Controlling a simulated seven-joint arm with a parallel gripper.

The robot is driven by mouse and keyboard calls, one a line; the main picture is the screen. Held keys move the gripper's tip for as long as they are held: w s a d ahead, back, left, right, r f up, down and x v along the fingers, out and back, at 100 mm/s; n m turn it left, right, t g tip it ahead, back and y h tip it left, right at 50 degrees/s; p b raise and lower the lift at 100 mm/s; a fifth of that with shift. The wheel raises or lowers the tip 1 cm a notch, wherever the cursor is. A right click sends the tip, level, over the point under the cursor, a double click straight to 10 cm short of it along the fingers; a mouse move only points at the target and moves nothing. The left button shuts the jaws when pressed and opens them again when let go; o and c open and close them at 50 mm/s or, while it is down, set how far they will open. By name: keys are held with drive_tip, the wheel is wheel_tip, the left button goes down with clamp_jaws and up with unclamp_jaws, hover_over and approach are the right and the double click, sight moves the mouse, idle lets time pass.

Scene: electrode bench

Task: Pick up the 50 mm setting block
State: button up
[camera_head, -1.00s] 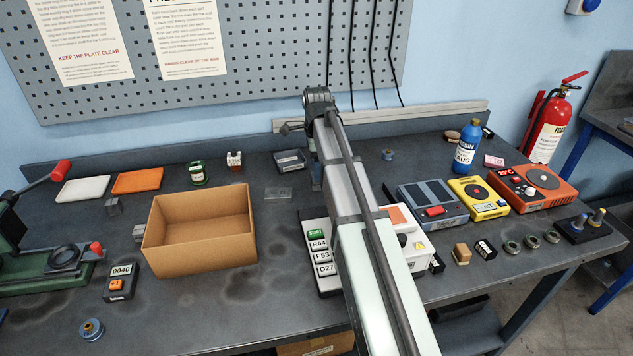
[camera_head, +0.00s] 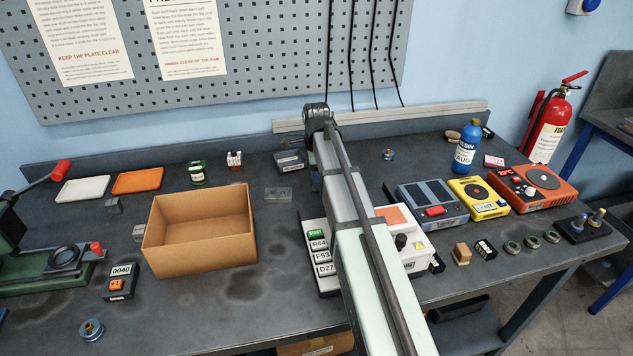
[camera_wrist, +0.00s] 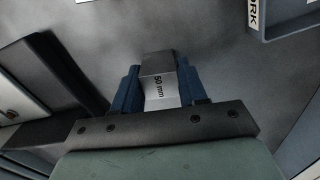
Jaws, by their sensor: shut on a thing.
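In the head view my arm hides the block, and the fingertips are mostly hidden too. I cannot tell whether the block touches the bench or is lifted clear.
A dark tray (camera_head: 291,161) lies left of my arm's end, and its labelled edge shows in the wrist view (camera_wrist: 280,12). A clear plate (camera_head: 278,194) and a cardboard box (camera_head: 200,232) are further left. Boxed instruments (camera_head: 433,205) stand to the right.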

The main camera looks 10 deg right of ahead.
clamp_jaws()
